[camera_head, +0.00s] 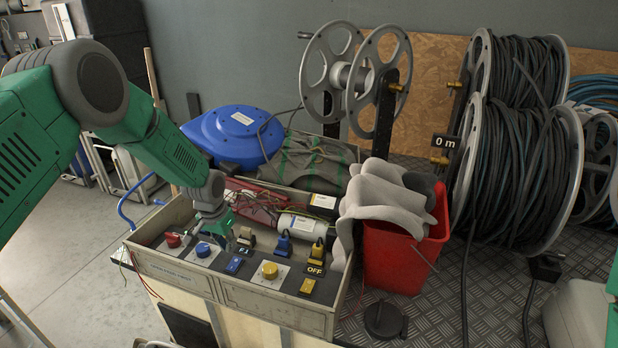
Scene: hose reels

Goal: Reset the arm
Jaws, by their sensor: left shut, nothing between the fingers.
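My green left arm comes in from the left and reaches down to the control box (276,308). My left gripper (226,243) is shut and empty, low over the panel. It is close to the blue round button (203,249) and the blue switch (234,264). A red round button (173,240) lies to its left, and a yellow round button (269,271) to its right. Whether the fingers touch the panel cannot be told.
A red bucket (398,262) with grey cloth (384,200) stands right of the box. Behind are a blue reel (233,134), an empty metal reel (331,62) and reels of dark hose (518,165). A black "OFF" label (314,269) sits on the panel. Bare floor (60,265) lies at left.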

